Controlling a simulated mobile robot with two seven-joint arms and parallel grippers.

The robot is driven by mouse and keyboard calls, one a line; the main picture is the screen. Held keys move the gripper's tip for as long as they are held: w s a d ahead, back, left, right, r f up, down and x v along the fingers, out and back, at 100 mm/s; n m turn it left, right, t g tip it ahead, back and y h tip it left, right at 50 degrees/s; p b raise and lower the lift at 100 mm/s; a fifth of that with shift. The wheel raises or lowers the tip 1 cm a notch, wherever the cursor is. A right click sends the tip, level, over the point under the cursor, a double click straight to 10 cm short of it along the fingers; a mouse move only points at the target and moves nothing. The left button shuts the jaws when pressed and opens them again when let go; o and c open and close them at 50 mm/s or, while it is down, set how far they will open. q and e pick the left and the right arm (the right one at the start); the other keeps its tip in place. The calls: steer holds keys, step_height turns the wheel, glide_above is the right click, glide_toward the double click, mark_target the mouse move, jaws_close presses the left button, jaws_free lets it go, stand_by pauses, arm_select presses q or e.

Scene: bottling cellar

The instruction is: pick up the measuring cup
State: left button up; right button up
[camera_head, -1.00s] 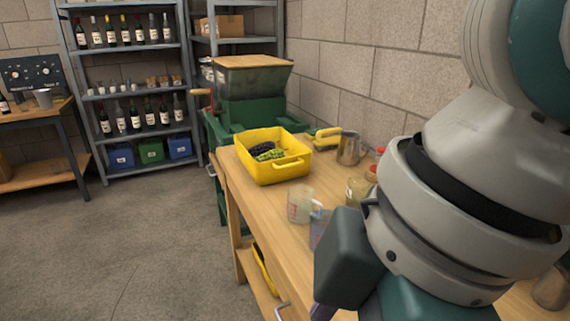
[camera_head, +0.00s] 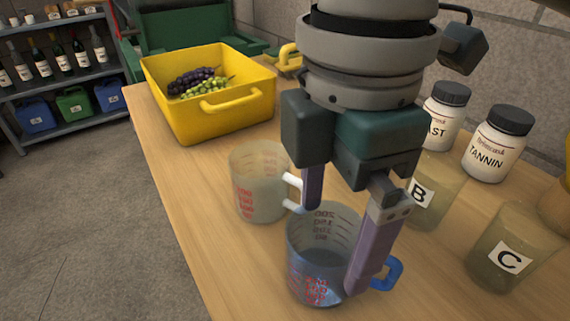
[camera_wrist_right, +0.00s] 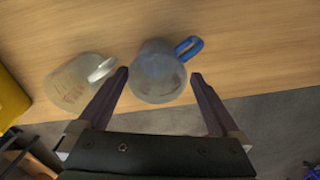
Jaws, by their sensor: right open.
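Two clear measuring cups with red markings stand on the wooden table. The one with a blue handle (camera_head: 312,272) is nearer, and it also shows in the wrist view (camera_wrist_right: 157,78). The one with a white handle (camera_head: 257,190) is just behind it to the left, and left in the wrist view (camera_wrist_right: 75,86). My right gripper (camera_head: 333,248) is open and points down at the blue-handled cup. In the wrist view the cup lies between and just beyond the fingertips (camera_wrist_right: 160,75). I cannot tell whether a finger touches it. My left gripper is not in view.
A yellow crate (camera_head: 187,118) with dark and green grapes stands behind. Beakers marked B (camera_head: 437,185) and C (camera_head: 515,245) and two white jars, one marked TANNIN (camera_head: 493,150), stand to the right. The table's left edge is close to the cups.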

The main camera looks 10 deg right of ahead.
mark_target(327, 255)
steer(key=f, duration=0.3)
steer(key=f+b, duration=0.1)
steer(key=f, duration=0.2)
steer(key=shift+w+d+b, duration=0.1)
steer(key=shift+w+b, duration=0.1)
steer(key=shift+b, duration=0.1)
steer(key=shift+r, duration=0.1)
steer(key=c, duration=1.1)
